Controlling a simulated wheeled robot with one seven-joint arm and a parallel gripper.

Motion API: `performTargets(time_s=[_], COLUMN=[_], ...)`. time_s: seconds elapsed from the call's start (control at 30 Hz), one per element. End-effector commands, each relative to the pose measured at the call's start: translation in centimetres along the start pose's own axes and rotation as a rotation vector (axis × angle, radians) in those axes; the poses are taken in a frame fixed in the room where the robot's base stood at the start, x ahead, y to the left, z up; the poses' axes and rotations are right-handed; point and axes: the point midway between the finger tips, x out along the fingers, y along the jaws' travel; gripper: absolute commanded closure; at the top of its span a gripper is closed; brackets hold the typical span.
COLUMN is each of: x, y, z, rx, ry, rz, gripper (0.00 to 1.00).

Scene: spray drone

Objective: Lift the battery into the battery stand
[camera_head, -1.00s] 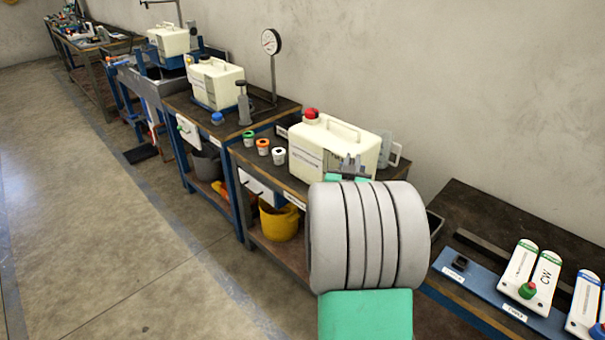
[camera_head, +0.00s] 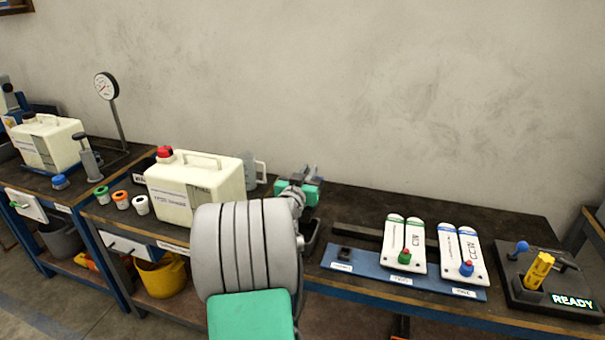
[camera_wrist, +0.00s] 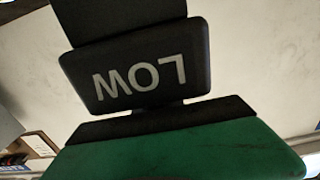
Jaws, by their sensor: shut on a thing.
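My gripper (camera_head: 303,176) is in the middle of the head view, beyond my large grey arm joint, in front of the wall and at the back of the bench. It is shut on what I take to be the battery. In the wrist view the battery shows as a black block (camera_wrist: 140,75) marked "LOW", upside down. A green part with a black edge lies below it, and I cannot tell whether it belongs to the battery. In the head view the battery is too small and hidden to make out. I cannot identify the battery stand with certainty.
A white jug (camera_head: 195,190) with a red cap stands left of my gripper. To the right, a blue mat (camera_head: 345,262) bears white plates (camera_head: 393,245) with coloured knobs. A dark station (camera_head: 525,285) with a yellow piece reads "READY". The wall behind is bare.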

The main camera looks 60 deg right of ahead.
Motion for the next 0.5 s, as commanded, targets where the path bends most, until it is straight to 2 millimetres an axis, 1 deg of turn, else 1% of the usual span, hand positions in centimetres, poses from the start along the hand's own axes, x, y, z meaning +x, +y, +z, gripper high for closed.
performTargets(time_s=[0.03,0.33,0.5], x=[0.1,-0.4,-0.3], y=[0.0,0.0,0.0], z=[-0.5,-0.2,1.6], rx=[0.002,0.004,0.002], ry=[0.009,0.010,0.008], rz=[0.000,-0.001,0.000], gripper=[1.00,1.00,1.00])
